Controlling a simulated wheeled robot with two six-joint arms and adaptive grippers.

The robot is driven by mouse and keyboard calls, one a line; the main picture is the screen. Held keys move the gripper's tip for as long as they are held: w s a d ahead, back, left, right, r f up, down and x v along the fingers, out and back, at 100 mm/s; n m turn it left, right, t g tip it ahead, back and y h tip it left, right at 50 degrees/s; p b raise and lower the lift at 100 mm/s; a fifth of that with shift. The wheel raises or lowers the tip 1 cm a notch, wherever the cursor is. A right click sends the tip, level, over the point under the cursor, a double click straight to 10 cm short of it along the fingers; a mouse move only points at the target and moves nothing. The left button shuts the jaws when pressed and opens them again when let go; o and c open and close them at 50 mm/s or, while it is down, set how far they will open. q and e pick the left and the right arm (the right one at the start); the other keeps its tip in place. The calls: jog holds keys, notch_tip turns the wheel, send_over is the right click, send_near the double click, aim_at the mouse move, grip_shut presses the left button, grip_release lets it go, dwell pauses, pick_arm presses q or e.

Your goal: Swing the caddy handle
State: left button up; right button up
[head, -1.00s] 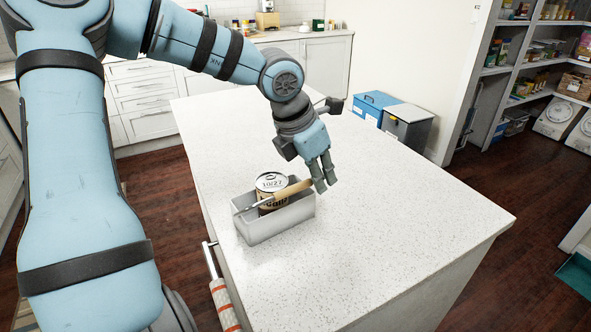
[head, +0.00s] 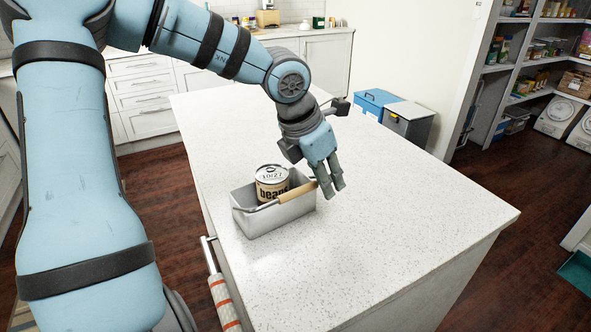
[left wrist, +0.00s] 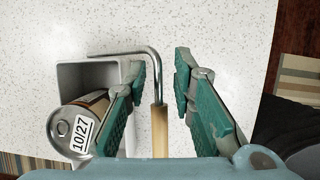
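The caddy (head: 262,228) is a light grey open box on the white counter. Its handle (head: 297,193) has a wooden grip and a bent metal rod, and it leans over toward the box's right, near side. A beans can marked 10/27 (head: 271,184) stands inside. My left gripper (head: 335,194) is just right of the handle, low over the counter. In the left wrist view my fingers (left wrist: 160,75) are apart, with the wooden grip (left wrist: 160,131) showing in the gap; I cannot tell whether either finger touches it. The can (left wrist: 76,130) is left of the fingers. My right gripper is out of view.
The counter (head: 400,220) is clear right of and in front of the caddy. A striped towel (head: 223,303) hangs at its left edge. Blue and grey bins (head: 408,122) stand beyond the counter, with pantry shelves (head: 540,60) at the far right.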

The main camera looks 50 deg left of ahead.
pick_arm(q)
notch_tip(320, 180, up, 7)
jog(key=p, duration=0.5)
jog(key=shift+r+p, duration=0.1)
jog(key=shift+p, duration=0.3)
dwell(0.4)
